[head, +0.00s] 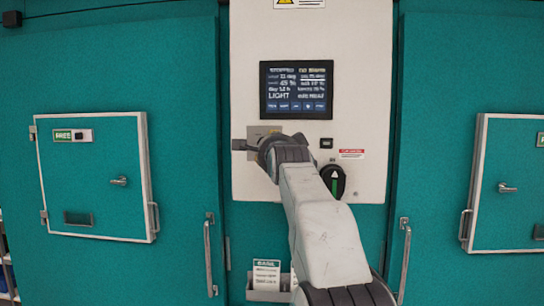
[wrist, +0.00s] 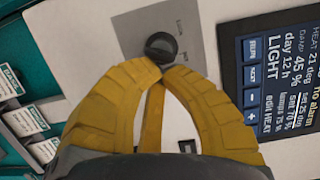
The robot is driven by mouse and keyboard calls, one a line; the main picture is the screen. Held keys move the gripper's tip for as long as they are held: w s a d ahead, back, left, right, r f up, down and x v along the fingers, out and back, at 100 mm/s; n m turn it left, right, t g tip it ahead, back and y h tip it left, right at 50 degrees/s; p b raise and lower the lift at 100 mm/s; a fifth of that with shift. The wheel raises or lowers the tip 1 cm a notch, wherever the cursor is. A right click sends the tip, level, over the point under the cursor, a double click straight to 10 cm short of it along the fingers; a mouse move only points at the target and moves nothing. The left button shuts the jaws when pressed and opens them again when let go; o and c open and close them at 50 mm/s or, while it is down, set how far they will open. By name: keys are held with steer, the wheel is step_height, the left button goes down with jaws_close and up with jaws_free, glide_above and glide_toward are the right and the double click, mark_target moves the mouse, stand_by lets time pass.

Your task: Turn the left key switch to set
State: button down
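The key switch (wrist: 160,46) shows in the wrist view as a round dark knob on a grey plate (wrist: 190,17). The plate's small markings are too faint to read, and which way the key points cannot be told. My gripper (wrist: 161,68) has its yellow fingertips drawn close together at the knob's near edge, one on each side, and appears shut on it. In the head view my gripper (head: 260,147) is at the plate (head: 265,131), below the screen on the white panel (head: 245,80). It hides the key switch there.
A lit screen (head: 296,90) sits above my gripper. A black rotary switch (head: 334,181) with a green mark and a small black fitting (head: 326,143) are to the right. Teal doors with bar handles (head: 209,255) flank the panel. A label holder (head: 266,283) is below.

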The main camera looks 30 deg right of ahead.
steer(key=m+b, duration=0.2)
steer(key=m, duration=0.1)
steer(key=shift+a+f+t+h, duration=0.1)
steer(key=shift+a+t+h, duration=0.05)
steer(key=shift+t+h, duration=0.2)
steer(key=shift+w+f, duration=0.1)
steer(key=shift+f, duration=0.2)
stand_by(0.6)
steer(key=shift+b, duration=0.35)
